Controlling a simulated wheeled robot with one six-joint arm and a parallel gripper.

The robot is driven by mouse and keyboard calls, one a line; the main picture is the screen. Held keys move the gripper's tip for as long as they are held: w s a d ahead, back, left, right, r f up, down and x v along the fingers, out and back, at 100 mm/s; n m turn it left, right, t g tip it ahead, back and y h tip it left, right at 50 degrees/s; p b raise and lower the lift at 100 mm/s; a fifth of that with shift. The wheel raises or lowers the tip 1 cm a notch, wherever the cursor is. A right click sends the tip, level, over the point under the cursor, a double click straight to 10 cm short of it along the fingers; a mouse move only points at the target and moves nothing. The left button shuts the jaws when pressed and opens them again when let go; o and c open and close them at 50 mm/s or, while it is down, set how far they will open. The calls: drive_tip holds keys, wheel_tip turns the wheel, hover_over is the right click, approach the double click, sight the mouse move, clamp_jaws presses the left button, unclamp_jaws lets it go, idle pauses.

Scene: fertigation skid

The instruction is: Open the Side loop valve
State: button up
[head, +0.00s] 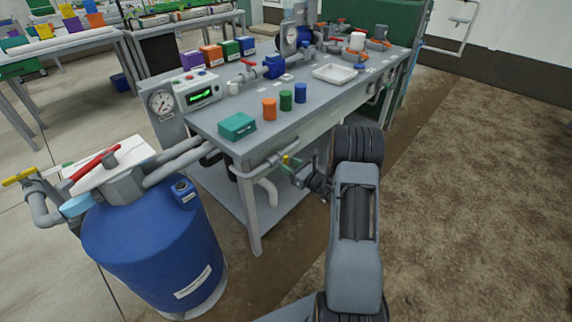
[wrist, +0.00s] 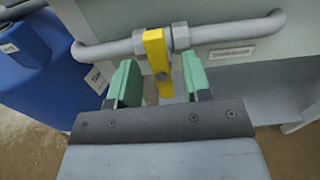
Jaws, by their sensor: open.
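The valve with a yellow lever (wrist: 156,52) sits on a grey pipe (wrist: 110,49) along the end of the bench. Its lever lies crosswise to the pipe. My gripper (wrist: 160,68) is open. Its two green fingers stand on either side of the lever, with visible gaps on both sides. It also shows in the head view (head: 291,164), at the pipe, small and partly merged with the valve. A label (wrist: 231,53) right of the valve is too small to read.
A blue drum (head: 150,245) stands left of the bench (head: 310,125), with a red lever (head: 94,164) and another yellow lever (head: 18,177) at its top. A teal box (head: 237,126) and several coloured jars sit on the bench. The floor at right (head: 480,170) is clear.

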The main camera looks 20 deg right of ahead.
drive_tip(key=shift+x, duration=1.3)
drive_tip(key=shift+c, duration=0.3)
clamp_jaws()
